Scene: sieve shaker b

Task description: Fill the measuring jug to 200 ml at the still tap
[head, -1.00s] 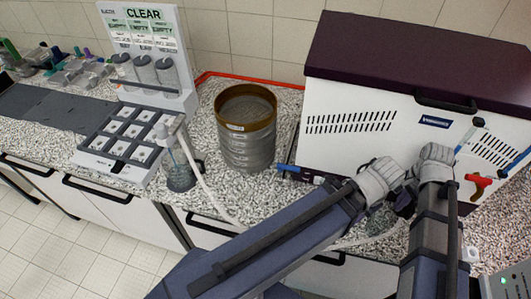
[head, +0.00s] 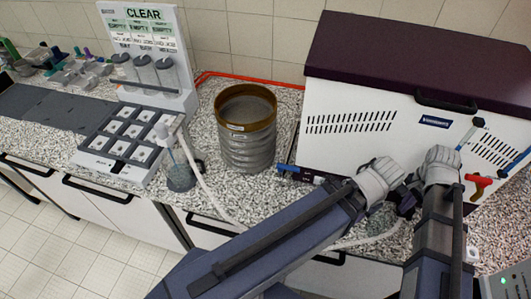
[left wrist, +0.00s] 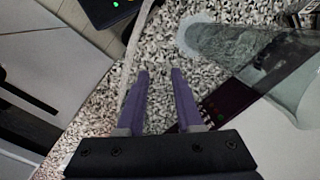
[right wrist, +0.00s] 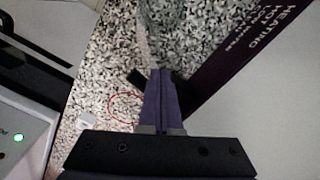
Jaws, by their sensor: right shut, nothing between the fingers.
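A clear tapered glass vessel (left wrist: 262,58), apparently the measuring jug, shows at the upper right of the left wrist view, to the right of and beyond my left gripper (left wrist: 159,75). That gripper is open, its two purple fingers apart with only speckled counter behind them. My right gripper (right wrist: 162,75) is shut and empty; clear glass (right wrist: 164,14) shows beyond its tips. The still seems to be the white box with a dark purple lid (head: 400,60). A red tap handle (head: 478,183) is on its front right. My arms hide the jug in the head view; its water level is unreadable.
A stack of sieves with a brown rim (head: 247,145) stands left of the white box. A pale hose (head: 205,185) runs along the counter from a small bottle (head: 181,178). A slotted tray (head: 115,140) stands farther left.

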